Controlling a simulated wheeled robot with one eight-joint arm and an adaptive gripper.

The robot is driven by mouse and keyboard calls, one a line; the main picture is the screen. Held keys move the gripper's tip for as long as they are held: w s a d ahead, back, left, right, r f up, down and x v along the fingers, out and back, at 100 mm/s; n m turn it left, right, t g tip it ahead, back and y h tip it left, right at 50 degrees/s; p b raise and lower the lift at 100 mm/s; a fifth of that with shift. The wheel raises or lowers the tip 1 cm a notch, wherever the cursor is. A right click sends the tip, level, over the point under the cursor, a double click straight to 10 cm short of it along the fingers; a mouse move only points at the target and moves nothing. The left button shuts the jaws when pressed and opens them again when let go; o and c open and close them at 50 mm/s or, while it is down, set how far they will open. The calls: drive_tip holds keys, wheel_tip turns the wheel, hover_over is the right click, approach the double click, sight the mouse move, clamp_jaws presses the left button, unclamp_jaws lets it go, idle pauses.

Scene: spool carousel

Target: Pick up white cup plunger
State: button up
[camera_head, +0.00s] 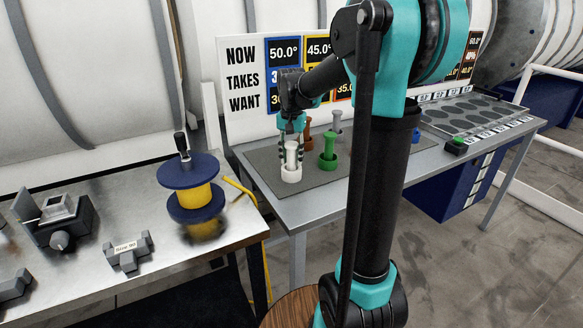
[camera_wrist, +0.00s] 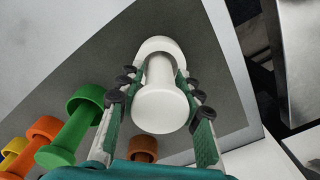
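The white plunger (camera_head: 291,156) stands upright in a white cup (camera_head: 291,175) on the grey mat, at its near left part. In the wrist view the plunger's round knob (camera_wrist: 160,108) faces me, and the cup's rim (camera_wrist: 160,45) shows behind it. My gripper (camera_head: 291,152) points down, with one finger on each side of the plunger. In the wrist view the fingers also flank the shaft (camera_wrist: 160,72). The knob hides part of the contact area, so I cannot tell whether the pads touch the shaft.
A green plunger in its cup (camera_head: 328,160) stands close on the right. A brown-orange one (camera_head: 307,140) and a grey one (camera_head: 337,122) stand behind. In the wrist view, orange (camera_wrist: 40,135) and yellow (camera_wrist: 12,150) pieces lie beyond the green one (camera_wrist: 75,130). A sign board (camera_head: 245,80) stands behind.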

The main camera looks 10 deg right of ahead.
clamp_jaws()
